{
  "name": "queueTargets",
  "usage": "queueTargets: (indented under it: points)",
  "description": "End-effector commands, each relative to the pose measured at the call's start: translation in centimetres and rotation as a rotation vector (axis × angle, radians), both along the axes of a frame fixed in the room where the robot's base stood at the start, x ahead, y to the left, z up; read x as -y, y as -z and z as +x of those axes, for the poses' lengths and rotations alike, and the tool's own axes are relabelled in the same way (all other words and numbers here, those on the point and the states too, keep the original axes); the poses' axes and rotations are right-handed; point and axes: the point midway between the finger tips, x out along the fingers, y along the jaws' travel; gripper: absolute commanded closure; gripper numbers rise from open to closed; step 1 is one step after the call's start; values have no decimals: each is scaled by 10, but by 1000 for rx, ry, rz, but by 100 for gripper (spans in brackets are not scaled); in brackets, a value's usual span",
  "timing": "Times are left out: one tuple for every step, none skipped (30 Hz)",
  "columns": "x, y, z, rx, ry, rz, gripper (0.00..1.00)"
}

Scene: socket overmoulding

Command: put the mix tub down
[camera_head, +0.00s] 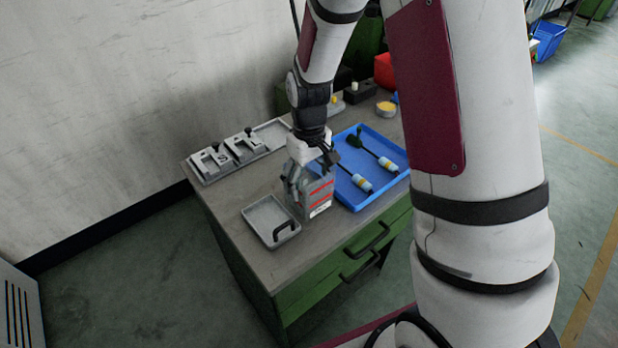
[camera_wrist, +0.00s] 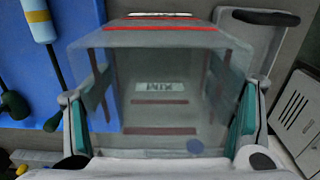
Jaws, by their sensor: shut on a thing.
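The mix tub (camera_head: 320,193) is a grey, see-through tub with red bands and a white label. It is upright over the bench top, between the blue tray and the small grey tray. My gripper (camera_head: 300,174) is shut on it from above. In the wrist view the teal finger pads of my gripper (camera_wrist: 158,125) press on its left and right walls, and the tub (camera_wrist: 160,60) fills the middle. I cannot tell whether its base touches the bench.
The bench (camera_head: 232,208) has green drawers. The blue tray (camera_head: 349,203) holds two tools with blue-and-yellow handles. A small grey tray (camera_head: 262,214) with a black handle lies at the front left. Grey fixtures (camera_head: 228,150) stand at the back left.

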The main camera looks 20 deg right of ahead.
Motion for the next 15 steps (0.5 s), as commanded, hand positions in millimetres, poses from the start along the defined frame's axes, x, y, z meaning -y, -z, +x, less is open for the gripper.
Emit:
queueTargets:
  points:
    - [0,2,0,-1,0,0,53]
    - [0,3,0,-1,0,0,53]
    - [0,2,0,-1,0,0,15]
    - [0,2,0,-1,0,0,8]
    - [0,2,0,-1,0,0,4]
    - [0,2,0,-1,0,0,4]
    - [0,2,0,-1,0,0,4]
    - [0,2,0,-1,0,0,4]
    - [0,2,0,-1,0,0,4]
    - [0,2,0,-1,0,0,4]
    - [0,2,0,-1,0,0,4]
    - [0,2,0,-1,0,0,4]
    - [0,2,0,-1,0,0,4]
    - [0,2,0,-1,0,0,4]
    - [0,1,0,-1,0,0,4]
